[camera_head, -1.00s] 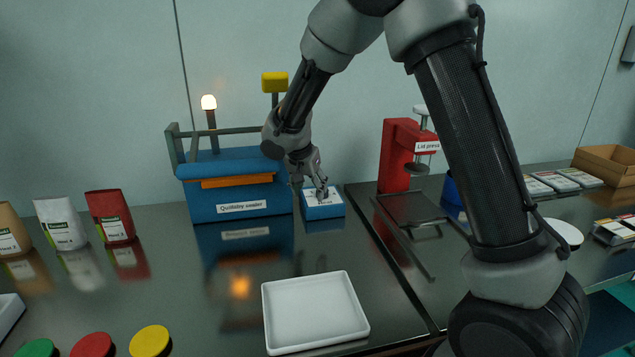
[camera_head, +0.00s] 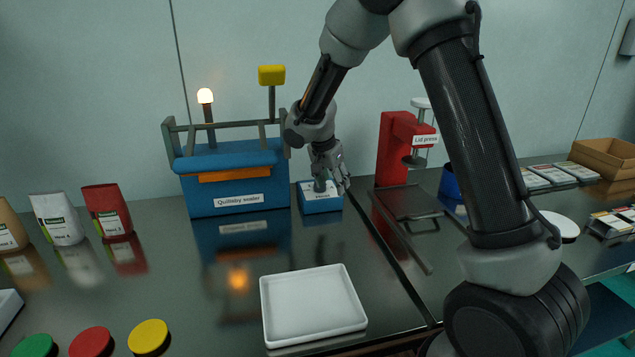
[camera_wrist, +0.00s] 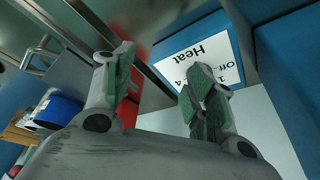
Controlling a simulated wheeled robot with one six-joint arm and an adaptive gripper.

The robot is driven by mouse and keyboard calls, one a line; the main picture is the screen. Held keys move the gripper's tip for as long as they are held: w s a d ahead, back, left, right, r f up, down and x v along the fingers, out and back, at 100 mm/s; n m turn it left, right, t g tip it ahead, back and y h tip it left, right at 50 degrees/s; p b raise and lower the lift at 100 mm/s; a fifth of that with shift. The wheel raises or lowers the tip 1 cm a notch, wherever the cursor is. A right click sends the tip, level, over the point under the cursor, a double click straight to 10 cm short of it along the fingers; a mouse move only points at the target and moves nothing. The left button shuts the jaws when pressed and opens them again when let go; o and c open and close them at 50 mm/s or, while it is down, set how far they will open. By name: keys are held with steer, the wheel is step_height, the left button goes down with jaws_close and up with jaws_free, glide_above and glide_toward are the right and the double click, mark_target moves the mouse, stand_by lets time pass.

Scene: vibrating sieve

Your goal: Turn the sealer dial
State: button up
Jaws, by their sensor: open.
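My gripper (camera_head: 333,181) is open and empty over the right part of the box, pointing down. In the wrist view the fingers (camera_wrist: 165,72) are apart, one overlapping the white face. I cannot make out the dial; the fingers may hide it.
A red lid press (camera_head: 392,150) stands to the right of the heat box, close to my gripper. A white tray (camera_head: 314,334) lies in front. Pouches (camera_head: 107,210) stand at the left, and coloured discs (camera_head: 149,337) lie at the front left.

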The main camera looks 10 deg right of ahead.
steer(key=w+d+n+g+y, duration=0.25)
steer(key=w+d+n, duration=0.25)
steer(key=d+n, duration=0.3)
steer(key=w+a+r+n+y, duration=0.1)
steer(key=a+r+n+y, duration=0.15)
steer(key=n, duration=0.65)
steer(key=w+a+r+n+y, duration=0.15)
steer(key=a+n, duration=0.25)
steer(key=n, duration=0.5)
steer(key=shift+t+y, duration=0.35)
steer(key=shift+y, duration=0.1)
steer(key=x, duration=0.7)
steer(key=shift+s+a+f, duration=0.1)
steer(key=shift+s+f, duration=0.25)
steer(key=shift+f, duration=0.05)
steer(key=c, duration=1)
